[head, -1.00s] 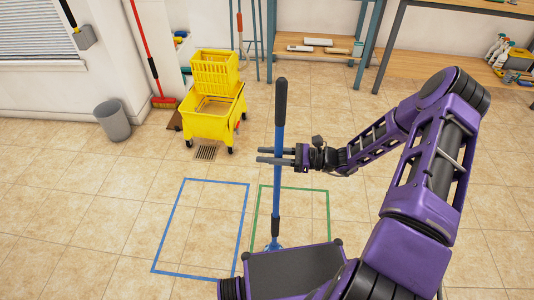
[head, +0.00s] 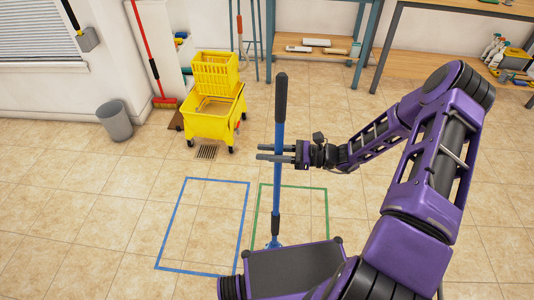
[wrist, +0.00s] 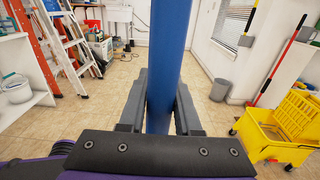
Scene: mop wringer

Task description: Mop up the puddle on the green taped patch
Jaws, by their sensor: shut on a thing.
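A blue mop with a black grip (head: 278,180) stands nearly upright in the head view. My gripper (head: 277,153) is shut on its blue pole, which also runs between the fingers in the wrist view (wrist: 168,60). The mop's lower end is at the left side of the green taped patch (head: 318,188); its head is mostly hidden behind my body. No puddle can be made out on the part of the patch that shows; its near part is hidden by my body.
A blue taped patch (head: 246,192) lies left of the green one. A yellow mop bucket with wringer (head: 212,118) stands behind, near a floor drain (head: 206,152). A grey bin (head: 114,120) is by the left wall. Open tiled floor lies between.

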